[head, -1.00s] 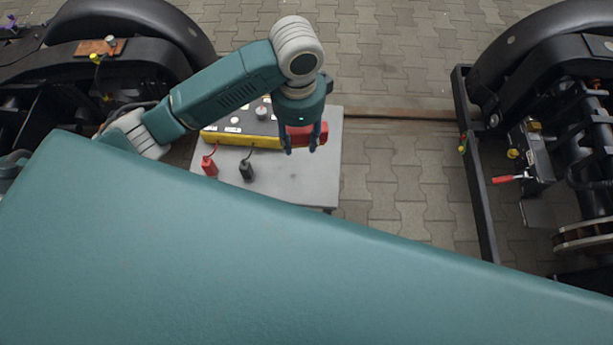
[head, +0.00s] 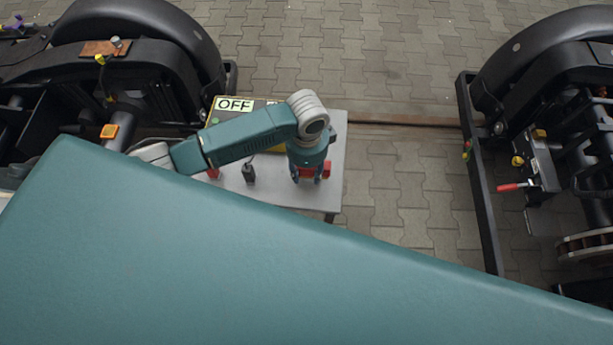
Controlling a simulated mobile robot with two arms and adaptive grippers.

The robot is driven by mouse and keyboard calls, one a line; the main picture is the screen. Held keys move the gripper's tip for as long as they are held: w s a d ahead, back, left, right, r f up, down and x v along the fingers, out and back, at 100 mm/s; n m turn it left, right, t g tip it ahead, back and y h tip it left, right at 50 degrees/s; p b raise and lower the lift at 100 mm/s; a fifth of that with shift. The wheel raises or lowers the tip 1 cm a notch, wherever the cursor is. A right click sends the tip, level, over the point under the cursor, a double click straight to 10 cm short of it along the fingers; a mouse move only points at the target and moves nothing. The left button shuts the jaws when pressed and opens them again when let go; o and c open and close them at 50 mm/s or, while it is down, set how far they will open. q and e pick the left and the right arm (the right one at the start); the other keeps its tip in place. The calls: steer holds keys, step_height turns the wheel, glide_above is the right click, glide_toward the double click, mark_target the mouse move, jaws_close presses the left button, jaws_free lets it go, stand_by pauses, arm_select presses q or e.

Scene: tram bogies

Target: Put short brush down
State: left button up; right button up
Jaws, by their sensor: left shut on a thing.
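My left gripper (head: 309,179) points down over the right part of a grey table (head: 285,197). It is shut on a small red thing, which I take to be the short brush (head: 327,169). The red shows between and beside the fingers; the rest of it is hidden by the gripper. I cannot tell whether the brush touches the tabletop. My right gripper is not in view.
A yellow-and-black box with an OFF sign (head: 235,104) stands at the table's back, partly behind my arm. A black connector (head: 249,172) and a partly hidden red one (head: 213,173) are left of the gripper. Dark bogies (head: 140,60) flank the table.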

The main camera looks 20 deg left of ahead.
mark_target(306, 185)
arm_select(q)
steer(key=shift+f, duration=1.9)
steer(key=shift+s+f+b, duration=0.35)
steer(key=shift+f, duration=0.25)
steer(key=o, duration=1.2)
steer(key=shift+s+f, duration=0.1)
steer(key=shift+f, duration=0.1)
steer(key=r, duration=0.9)
steer(key=r+p, duration=0.1)
steer(key=r, duration=0.3)
steer(key=shift+w+r, duration=0.3)
steer(key=shift+w, duration=0.1)
steer(key=shift+d, duration=0.1)
